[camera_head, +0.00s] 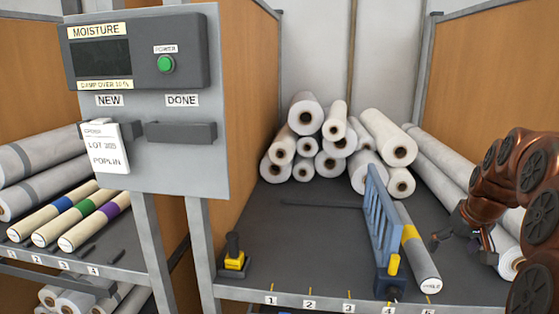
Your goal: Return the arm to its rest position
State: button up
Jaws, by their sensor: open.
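My copper-coloured arm (513,180) comes in from the right edge, bent at its joints. My gripper (461,249) hangs low at the right, open, with nothing seen between its dark fingers. Part of the arm is cut off by the picture's right edge.
A blue upright gate (383,222) stands left of the banded roll. White rolls (336,130) are piled at the back. A yellow and black handle (234,258) stands at the shelf's front left. A moisture panel (150,100) rises at left. The shelf's middle is mostly clear.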

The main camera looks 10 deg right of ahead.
jog(key=s+a+f+n+g+y, duration=0.15)
jog(key=s+a, duration=0.25)
jog(key=a, duration=0.8)
jog(key=s+a+f+n+g, duration=0.15)
jog(key=s+a, duration=0.25)
jog(key=a, duration=0.7)
jog(key=s+a+f+g, duration=0.1)
jog(key=s+a+f, duration=0.1)
jog(key=s+a, duration=0.3)
jog(key=s+a+f+g, duration=0.1)
jog(key=s+a+f, duration=0.2)
jog(key=s, duration=1)
jog(key=shift+a+f+n+g+p, duration=0.3)
jog(key=shift+a+g+p, duration=0.15)
jog(key=shift+a, duration=0.65)
